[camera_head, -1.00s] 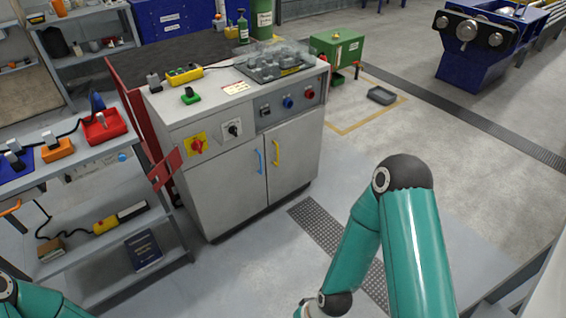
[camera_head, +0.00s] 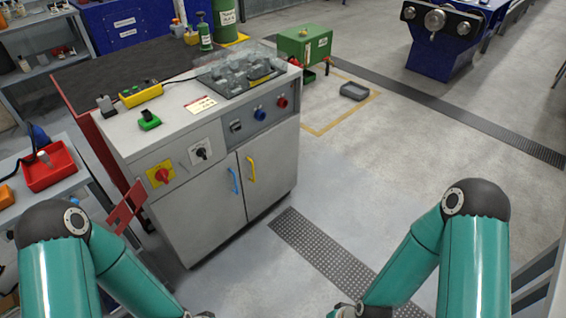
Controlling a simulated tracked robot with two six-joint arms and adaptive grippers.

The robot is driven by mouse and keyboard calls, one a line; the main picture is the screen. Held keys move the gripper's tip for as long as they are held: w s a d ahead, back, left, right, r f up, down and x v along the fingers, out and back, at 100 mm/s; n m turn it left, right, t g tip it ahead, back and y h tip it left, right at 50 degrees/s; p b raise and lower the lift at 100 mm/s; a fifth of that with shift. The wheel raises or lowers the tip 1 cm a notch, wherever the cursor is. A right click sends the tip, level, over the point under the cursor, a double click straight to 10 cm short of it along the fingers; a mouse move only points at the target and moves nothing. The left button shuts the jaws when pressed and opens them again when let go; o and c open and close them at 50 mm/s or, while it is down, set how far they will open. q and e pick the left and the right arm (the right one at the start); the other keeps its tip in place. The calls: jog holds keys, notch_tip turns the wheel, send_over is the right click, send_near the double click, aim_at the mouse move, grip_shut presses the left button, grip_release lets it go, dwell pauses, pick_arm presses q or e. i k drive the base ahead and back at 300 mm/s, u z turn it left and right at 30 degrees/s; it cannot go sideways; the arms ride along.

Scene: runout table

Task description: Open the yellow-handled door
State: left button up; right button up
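The yellow handle (camera_head: 251,170) is on the right-hand door (camera_head: 275,172) of a grey cabinet in the head view. A blue handle (camera_head: 233,180) is on the left-hand door (camera_head: 208,212) beside it. Both doors look shut. My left arm comes in at the lower left and my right arm at the lower right. Both grippers are out of frame or cut off at the bottom edge, well apart from the doors.
The cabinet top (camera_head: 190,118) carries a green button box (camera_head: 149,120) and a yellow pendant (camera_head: 141,94). A shelf with a red bin (camera_head: 48,166) stands left. A floor grating (camera_head: 325,258) lies before the cabinet. The floor right of it is clear.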

aim_at(268, 164)
jog(key=i, duration=1.1)
jog(key=u, duration=0.7)
